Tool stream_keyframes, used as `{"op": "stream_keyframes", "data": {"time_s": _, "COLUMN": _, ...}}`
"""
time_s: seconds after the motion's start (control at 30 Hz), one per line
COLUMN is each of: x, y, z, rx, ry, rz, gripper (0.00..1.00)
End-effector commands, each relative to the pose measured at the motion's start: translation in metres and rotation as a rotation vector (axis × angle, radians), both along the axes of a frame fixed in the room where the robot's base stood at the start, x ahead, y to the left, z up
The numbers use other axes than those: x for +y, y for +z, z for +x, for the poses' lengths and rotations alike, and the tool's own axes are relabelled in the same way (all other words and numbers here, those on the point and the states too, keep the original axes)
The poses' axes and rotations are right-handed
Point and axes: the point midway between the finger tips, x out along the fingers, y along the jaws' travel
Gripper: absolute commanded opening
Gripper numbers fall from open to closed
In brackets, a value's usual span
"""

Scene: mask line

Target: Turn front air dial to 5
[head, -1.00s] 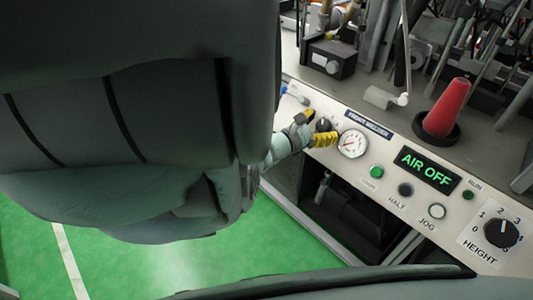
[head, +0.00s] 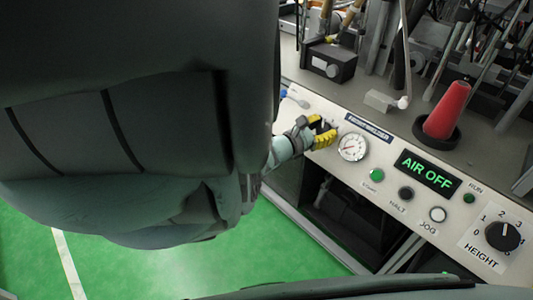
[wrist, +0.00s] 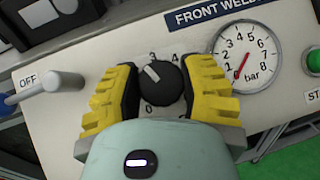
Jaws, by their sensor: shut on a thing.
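The front air dial (wrist: 157,81) is a round black knob with a white pointer mark on the front panel. In the wrist view its mark points up and left, close to the printed 3; a 4 and a 0 also show. The yellow fingers of my gripper (wrist: 157,92) stand on both sides of the knob and are shut on it. In the head view my gripper (head: 321,131) hides most of the dial. The pressure gauge (wrist: 243,58), white with a red needle and marked in bar, is just right of my gripper; it also shows in the head view (head: 352,147).
Left of the dial, a grey lever (wrist: 62,82) projects near an OFF label. Right of the gauge are a green button (head: 377,175), a lit AIR OFF display (head: 427,170) and a HEIGHT knob (head: 502,236). A red cone (head: 447,108) stands behind the panel. Green floor is open below.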

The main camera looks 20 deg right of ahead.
Motion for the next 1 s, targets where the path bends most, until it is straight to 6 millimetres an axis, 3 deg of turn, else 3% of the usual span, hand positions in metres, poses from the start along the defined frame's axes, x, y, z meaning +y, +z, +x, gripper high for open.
{"op": "stream_keyframes", "data": {"time_s": 0.1, "x": -0.0003, "y": -0.0003, "z": -0.0003, "rx": 0.0, "ry": -0.001, "rz": 0.001, "gripper": 0.06}}
{"op": "stream_keyframes", "data": {"time_s": 0.47, "x": 0.0007, "y": -0.0023, "z": 0.0007, "rx": -0.052, "ry": -0.044, "rz": 0.025, "gripper": 0.06}}
{"op": "stream_keyframes", "data": {"time_s": 1.0, "x": -0.0003, "y": -0.002, "z": -0.001, "rx": -0.374, "ry": -0.341, "rz": 0.15, "gripper": 0.06}}
